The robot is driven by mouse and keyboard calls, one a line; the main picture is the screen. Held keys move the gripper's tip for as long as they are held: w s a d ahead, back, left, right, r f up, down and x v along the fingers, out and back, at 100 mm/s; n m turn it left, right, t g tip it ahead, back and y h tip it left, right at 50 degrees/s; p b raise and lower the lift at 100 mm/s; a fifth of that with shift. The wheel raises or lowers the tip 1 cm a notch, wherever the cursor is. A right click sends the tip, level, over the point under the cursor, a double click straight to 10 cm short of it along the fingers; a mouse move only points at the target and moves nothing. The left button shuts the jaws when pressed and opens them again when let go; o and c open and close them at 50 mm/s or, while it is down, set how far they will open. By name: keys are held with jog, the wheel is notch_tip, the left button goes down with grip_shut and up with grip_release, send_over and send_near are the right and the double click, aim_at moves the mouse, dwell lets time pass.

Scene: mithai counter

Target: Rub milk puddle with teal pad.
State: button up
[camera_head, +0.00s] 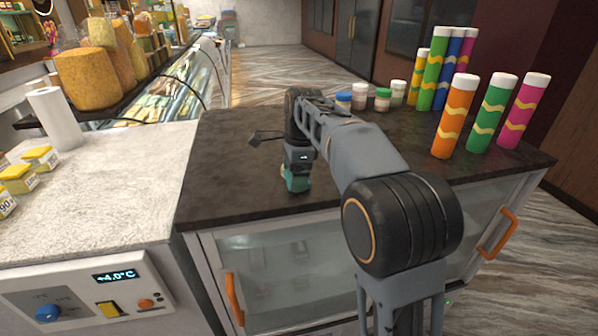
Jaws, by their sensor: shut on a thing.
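My gripper (297,170) points down over the dark countertop (225,160), near its front edge. It is shut on the teal pad (297,184), which shows as a small teal block under the wrist. The pad is at or very close to the counter surface; I cannot tell if it touches. I can make out no milk puddle; the pad, gripper and arm hide part of the counter.
Tall coloured tubes, including an orange one (456,117), stand on the right of the dark counter. Small jars (382,99) stand at the back. A pale counter (110,185) with yellow packs (40,158) adjoins on the left. The dark counter's left part is clear.

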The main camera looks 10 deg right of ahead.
jog(key=shift+w+r+p, duration=0.15)
jog(key=shift+w+p, duration=1)
jog(key=shift+w, duration=0.05)
jog(key=shift+w+f+p, duration=0.2)
jog(key=shift+w+p, duration=0.25)
jog(key=shift+w+r+p, duration=0.2)
jog(key=shift+w+p, duration=0.35)
jog(key=shift+p, duration=0.35)
jog(key=shift+w+p, duration=0.65)
jog(key=shift+w, duration=0.05)
jog(key=shift+w+f+p, duration=0.15)
jog(key=shift+w+p, duration=0.25)
jog(key=shift+w, duration=0.35)
jog(key=shift+w, duration=1.9)
jog(key=shift+r, duration=3.05)
